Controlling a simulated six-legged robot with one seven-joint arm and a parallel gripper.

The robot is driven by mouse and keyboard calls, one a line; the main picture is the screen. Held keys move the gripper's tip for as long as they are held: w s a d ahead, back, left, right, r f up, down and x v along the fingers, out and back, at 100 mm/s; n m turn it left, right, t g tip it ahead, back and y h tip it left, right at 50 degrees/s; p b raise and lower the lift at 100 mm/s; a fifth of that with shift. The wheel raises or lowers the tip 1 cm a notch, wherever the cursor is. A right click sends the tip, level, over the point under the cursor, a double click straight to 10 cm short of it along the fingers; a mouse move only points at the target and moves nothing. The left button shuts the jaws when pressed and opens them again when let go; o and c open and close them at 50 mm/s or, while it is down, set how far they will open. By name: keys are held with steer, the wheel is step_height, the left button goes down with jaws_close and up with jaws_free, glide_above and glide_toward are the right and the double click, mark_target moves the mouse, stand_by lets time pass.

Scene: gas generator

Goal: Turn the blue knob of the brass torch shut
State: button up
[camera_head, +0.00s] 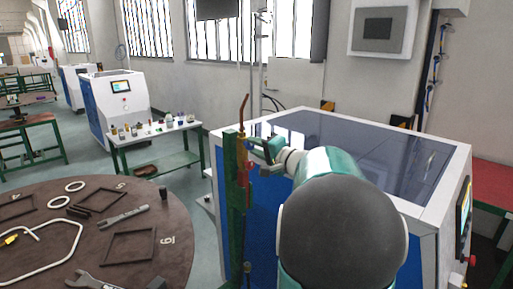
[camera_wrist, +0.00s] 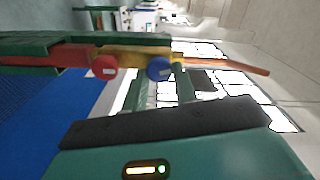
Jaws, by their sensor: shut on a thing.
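The brass torch (camera_head: 241,152) stands upright on a green and red holder at the near left corner of the blue and white machine. In the wrist view the torch (camera_wrist: 128,52) lies sideways, with its copper nozzle (camera_wrist: 235,65) pointing right. The blue knob (camera_wrist: 158,69) is on the torch's side near the nozzle. A red knob (camera_wrist: 104,67) is beside it, toward the handle. My gripper (camera_wrist: 164,80) is shut on the blue knob, with one green finger on each side of it. In the head view my gripper (camera_head: 268,148) reaches the torch from the right; the blue knob is hidden there.
The blue and white machine (camera_head: 350,150) with a dark glass top lies under and behind my arm. A round brown table (camera_head: 110,225) with tools stands at the left. A small green-legged table (camera_head: 160,140) holds several small items. Grey floor is free between them.

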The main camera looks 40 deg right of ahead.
steer(key=shift+m, duration=1.5)
steer(key=o, duration=1)
steer(key=shift+c, duration=0.2)
steer(key=s, duration=1.3)
steer(key=shift+s+d, duration=0.15)
steer(key=shift+s, duration=0.25)
